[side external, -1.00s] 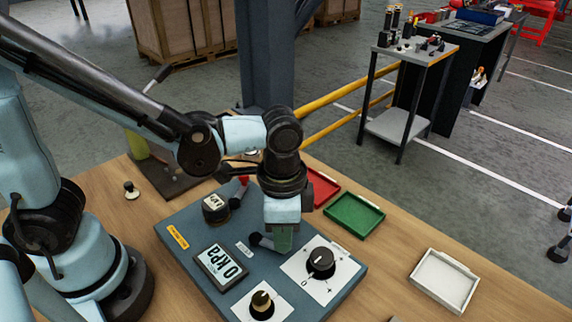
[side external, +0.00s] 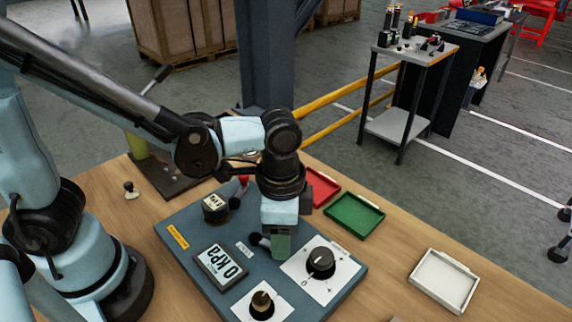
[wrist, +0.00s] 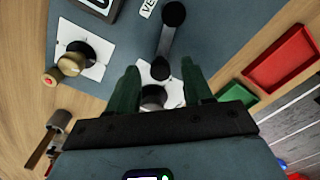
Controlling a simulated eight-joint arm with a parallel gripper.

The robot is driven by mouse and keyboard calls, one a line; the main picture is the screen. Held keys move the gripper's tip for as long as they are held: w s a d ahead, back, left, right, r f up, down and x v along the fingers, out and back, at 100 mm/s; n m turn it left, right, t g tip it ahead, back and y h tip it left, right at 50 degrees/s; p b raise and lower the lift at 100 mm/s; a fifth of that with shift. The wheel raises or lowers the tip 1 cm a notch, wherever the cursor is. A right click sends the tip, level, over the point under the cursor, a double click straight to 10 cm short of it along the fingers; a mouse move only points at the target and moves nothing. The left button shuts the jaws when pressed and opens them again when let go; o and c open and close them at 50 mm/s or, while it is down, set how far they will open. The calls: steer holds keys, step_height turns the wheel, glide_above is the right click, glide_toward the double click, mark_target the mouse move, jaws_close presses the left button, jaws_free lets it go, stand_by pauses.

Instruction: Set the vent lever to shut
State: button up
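The vent lever (wrist: 167,42) is a dark bar with a rounded black part at each end, beside a label starting "VE" (wrist: 148,7). In the side external view only its left end (side external: 255,239) shows; my gripper hides the rest. My gripper (wrist: 160,68) points down over the panel (side external: 188,225). Its two green fingers are apart, one on each side of the lever's nearer end in the wrist view. I cannot tell whether they touch it. In the side external view the fingers (side external: 280,246) are low over the panel.
A black selector knob (side external: 320,260) on a white plate is close right of my gripper. A brass-coloured knob (side external: 262,302), a display reading 0 kPa (side external: 221,267) and a dark round part (side external: 215,207) share the panel. Red (side external: 322,188), green (side external: 354,215) and white (side external: 444,281) trays lie beyond.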

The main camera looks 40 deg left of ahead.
step_height(320, 180, up, 12)
stand_by(0.9)
steer(key=w+a+f+n+t, duration=0.1)
steer(key=a+f+n+t, duration=0.1)
steer(key=a, duration=0.6)
steer(key=w+a+f+n+t, duration=0.1)
steer(key=a+f+n+t, duration=0.1)
steer(key=a+n+t, duration=0.3)
steer(key=a+n, duration=0.2)
steer(key=a, duration=0.1)
